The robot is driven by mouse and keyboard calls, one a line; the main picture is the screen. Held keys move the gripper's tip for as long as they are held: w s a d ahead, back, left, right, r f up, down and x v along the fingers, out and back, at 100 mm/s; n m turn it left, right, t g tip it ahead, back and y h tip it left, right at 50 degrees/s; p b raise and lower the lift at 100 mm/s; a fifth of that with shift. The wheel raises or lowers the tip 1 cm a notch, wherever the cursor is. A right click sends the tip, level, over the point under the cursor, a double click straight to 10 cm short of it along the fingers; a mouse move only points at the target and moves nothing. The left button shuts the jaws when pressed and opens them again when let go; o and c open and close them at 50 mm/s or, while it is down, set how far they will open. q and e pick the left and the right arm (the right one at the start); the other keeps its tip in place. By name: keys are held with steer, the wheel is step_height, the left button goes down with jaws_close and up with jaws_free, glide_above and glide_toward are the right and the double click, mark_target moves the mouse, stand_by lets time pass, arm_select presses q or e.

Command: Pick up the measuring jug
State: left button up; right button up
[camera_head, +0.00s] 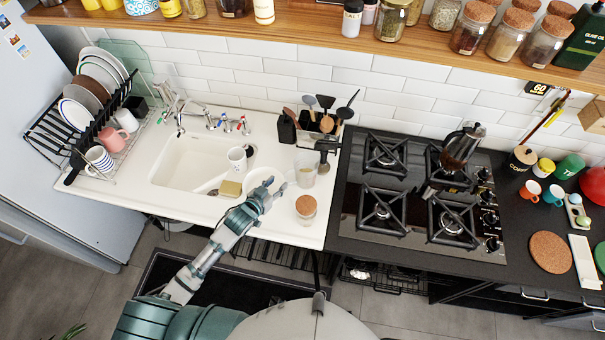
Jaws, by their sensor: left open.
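The measuring jug (305,170) looks like a clear, pale, see-through vessel. It stands upright on the white counter between the sink and the gas hob. My left gripper (277,186) is open just to the left of the jug, its fingers pointing toward it. A small gap seems to show between the fingers and the jug, but I cannot tell for sure whether they touch. My right gripper is not in view.
A cork-lidded jar (306,208) stands in front of the jug. Utensil holders (318,124) stand behind it. The gas hob (410,210) lies to the right.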

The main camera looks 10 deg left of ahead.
mark_target(283, 182)
arm_select(q)
steer(key=x, duration=0.5)
steer(key=shift+d+r, duration=0.15)
steer(key=shift+d, duration=0.3)
steer(key=shift+a, duration=0.3)
steer(key=shift+c, duration=0.2)
steer(key=shift+s+a, duration=0.1)
steer(key=shift+a, duration=0.05)
jaws_close()
